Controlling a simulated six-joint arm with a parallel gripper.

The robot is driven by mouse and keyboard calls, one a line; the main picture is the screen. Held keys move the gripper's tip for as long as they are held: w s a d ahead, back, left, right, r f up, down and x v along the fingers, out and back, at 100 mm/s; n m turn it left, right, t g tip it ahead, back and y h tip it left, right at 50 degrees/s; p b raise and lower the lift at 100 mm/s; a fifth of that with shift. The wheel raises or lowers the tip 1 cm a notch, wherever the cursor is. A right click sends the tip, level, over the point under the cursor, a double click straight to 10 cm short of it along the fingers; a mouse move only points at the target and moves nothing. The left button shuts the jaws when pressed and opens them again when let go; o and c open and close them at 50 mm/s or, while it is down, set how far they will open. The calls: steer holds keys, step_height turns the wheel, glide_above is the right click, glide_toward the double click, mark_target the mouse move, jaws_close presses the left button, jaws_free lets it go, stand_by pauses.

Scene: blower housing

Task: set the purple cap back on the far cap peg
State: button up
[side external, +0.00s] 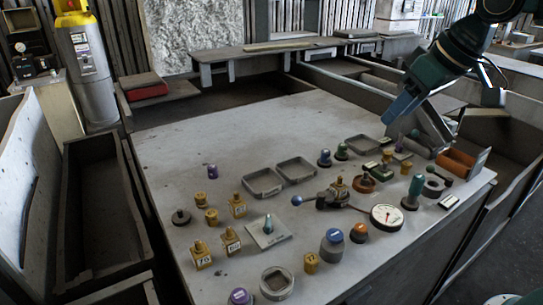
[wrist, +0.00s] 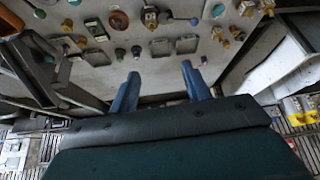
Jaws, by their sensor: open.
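A small purple cap (side external: 212,171) stands on the table left of two grey trays. It seems to show in the wrist view (wrist: 204,60) near the table edge. A second purple-topped piece (side external: 240,297) with a pale label is at the table's front edge. My gripper (side external: 401,106) is above the table's far right part, well apart from the purple cap. In the wrist view its two blue fingers (wrist: 160,88) are spread with nothing between them.
Two grey trays (side external: 263,183) lie mid-table. A gauge (side external: 387,217), a blue-ball lever (side external: 297,200), brass blocks (side external: 202,256) and several knobs crowd the front and right. An orange bin (side external: 456,162) stands at the right. The table's back left is clear.

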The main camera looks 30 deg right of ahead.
steer(key=s+d+f, duration=0.2)
steer(key=s+f, duration=0.1)
steer(key=s, duration=0.5)
steer(key=s+d+f+m, duration=0.1)
steer(key=s+f, duration=0.2)
steer(key=s, duration=0.5)
steer(key=shift+d+f+h, duration=0.3)
steer(key=shift+d+h, duration=0.05)
steer(key=shift+h, duration=0.05)
steer(key=shift+o, duration=0.4)
steer(key=shift+w, duration=0.1)
